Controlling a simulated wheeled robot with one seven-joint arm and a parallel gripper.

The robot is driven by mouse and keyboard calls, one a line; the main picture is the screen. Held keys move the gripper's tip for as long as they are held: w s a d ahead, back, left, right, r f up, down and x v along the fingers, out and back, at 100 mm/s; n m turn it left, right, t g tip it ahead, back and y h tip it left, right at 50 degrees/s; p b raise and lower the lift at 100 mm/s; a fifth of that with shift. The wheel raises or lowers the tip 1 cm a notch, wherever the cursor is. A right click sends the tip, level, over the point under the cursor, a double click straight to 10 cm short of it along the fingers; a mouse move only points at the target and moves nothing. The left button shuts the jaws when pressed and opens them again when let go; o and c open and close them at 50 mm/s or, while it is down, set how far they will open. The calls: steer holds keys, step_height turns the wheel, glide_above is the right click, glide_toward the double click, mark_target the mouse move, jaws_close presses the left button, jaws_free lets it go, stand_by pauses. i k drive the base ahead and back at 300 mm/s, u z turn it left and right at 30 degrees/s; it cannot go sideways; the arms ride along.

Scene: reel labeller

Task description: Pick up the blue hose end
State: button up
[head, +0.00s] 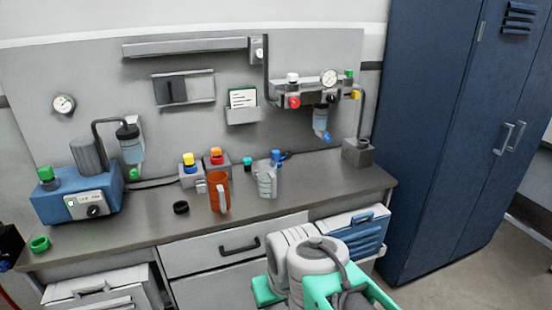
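A small blue piece (276,157) stands at the back of the bench, just behind a grey jug (267,181) that hides its lower part. A dark hose (291,154) lies right beside it, so it looks like the blue hose end, though the join is too small to make out. Another blue part (327,137) hangs under the wall-mounted regulator. My white and teal arm links show at the bottom of the head view, in front of the bench. I cannot make out any gripper fingers there.
An orange mug (219,191) stands left of the jug. Blocks with yellow (188,159) and red-orange (216,155) tops sit behind it. A teal cap (247,163), black ring (181,207) and blue machine (76,201) are also on the bench (330,178). A blue cabinet (430,130) stands right.

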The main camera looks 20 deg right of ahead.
mark_target(275, 154)
steer(key=u, duration=0.1)
steer(key=k, duration=0.45)
steer(key=z, duration=1)
steer(key=i, duration=0.95)
steer(key=u, duration=0.9)
steer(key=i, duration=1.15)
